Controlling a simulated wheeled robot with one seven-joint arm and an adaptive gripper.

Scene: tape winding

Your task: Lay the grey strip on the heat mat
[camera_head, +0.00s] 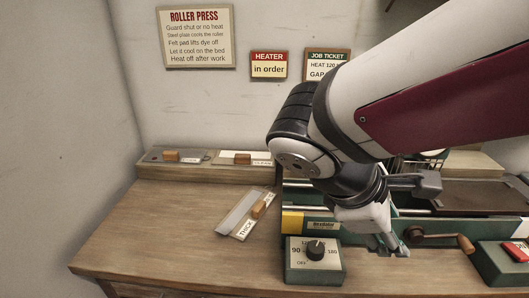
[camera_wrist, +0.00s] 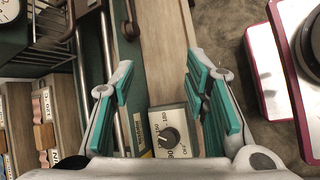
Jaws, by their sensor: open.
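A grey strip-like piece (camera_head: 236,212) with a wooden knob and a label reading "THICK" lies at an angle on the left part of the bench. I cannot tell whether it is the task's grey strip. I cannot make out a heat mat in either view; my arm hides much of the press. My gripper (camera_head: 392,246) is over the front of the green press, right of the dial box and well apart from the piece. In the wrist view my gripper (camera_wrist: 160,88) has its teal-padded fingers spread, with nothing between them.
The dial box (camera_head: 315,260) stands at the bench front; its knob shows in the wrist view (camera_wrist: 168,138). A red switch box (camera_head: 514,252) and a wooden-handled lever (camera_head: 440,240) are to the right. Wooden-knobbed plates (camera_head: 175,157) lie on the back ledge. The left bench (camera_head: 140,235) is clear.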

